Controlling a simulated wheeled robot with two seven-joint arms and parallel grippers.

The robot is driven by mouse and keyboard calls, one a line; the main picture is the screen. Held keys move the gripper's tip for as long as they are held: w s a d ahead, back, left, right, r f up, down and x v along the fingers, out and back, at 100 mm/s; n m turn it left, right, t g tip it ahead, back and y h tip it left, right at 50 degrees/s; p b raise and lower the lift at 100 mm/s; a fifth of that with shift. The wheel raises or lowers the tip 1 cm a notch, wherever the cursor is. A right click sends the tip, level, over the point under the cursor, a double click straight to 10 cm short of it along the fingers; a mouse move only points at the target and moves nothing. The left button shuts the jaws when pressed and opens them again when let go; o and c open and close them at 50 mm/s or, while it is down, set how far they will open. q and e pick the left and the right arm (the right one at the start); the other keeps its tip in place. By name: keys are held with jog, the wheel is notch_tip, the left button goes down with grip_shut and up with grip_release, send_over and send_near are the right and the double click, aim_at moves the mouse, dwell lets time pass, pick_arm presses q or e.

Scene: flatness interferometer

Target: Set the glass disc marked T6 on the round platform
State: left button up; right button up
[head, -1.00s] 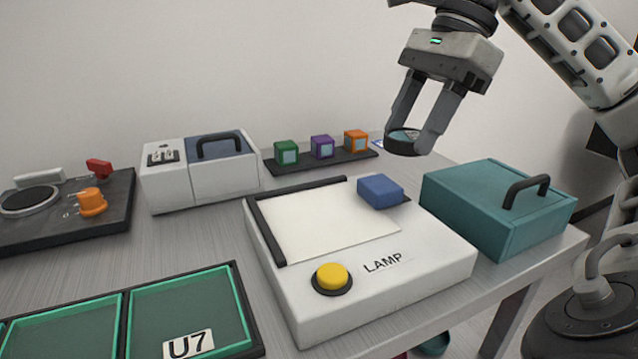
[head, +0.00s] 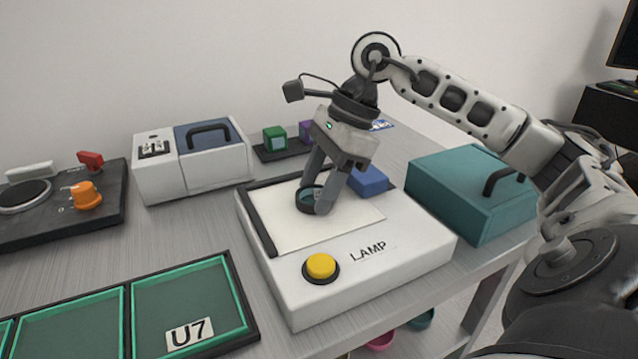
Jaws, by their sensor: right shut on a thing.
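My right gripper (head: 317,200) is shut on a glass disc (head: 307,196) with a dark rim. The disc is over the white panel of the lamp box (head: 360,285); I cannot tell whether it touches the panel. No marking on the disc can be read. A round platform (head: 22,194) with a grey top is at the far left, on a dark base (head: 60,226) with an orange knob (head: 85,195) and a red lever (head: 91,160). My left gripper is not in view.
A teal case (head: 470,200) stands at right. A white box (head: 160,182) with a blue lid, green-lined trays (head: 190,305) and coloured cubes (head: 274,138) surround it. Bare table lies between the dark base and lamp box.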

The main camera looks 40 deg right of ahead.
jog(key=o, duration=0.6)
jog(key=shift+f, duration=0.15)
jog(key=shift+c, duration=0.2)
jog(key=o, duration=0.4)
